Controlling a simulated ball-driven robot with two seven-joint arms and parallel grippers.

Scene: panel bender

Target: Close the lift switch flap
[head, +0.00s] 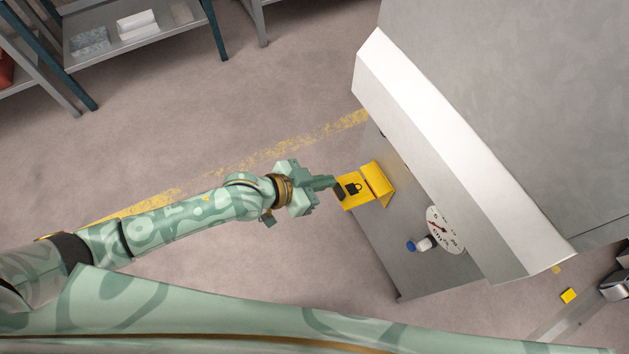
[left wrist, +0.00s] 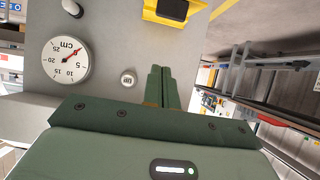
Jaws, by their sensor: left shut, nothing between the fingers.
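The lift switch flap (head: 354,189) is a yellow plate with a black padlock symbol, on the grey panel in the head view. It stands out at an angle from a yellow housing (head: 377,181). Part of this yellow unit also shows at the top edge of the left wrist view (left wrist: 178,14), cut off by the frame. My left gripper (head: 333,184) is shut and empty, its fingertips at the near edge of the flap. I cannot tell whether they touch it. The shut fingers also show in the left wrist view (left wrist: 161,88). My right gripper is not in view.
A cm dial (head: 445,229) and a blue-capped knob (head: 412,246) sit on the panel right of the flap. The machine's pale hood (head: 450,150) overhangs the panel. A shelf (head: 135,30) stands at the back left. The floor left of the machine is clear.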

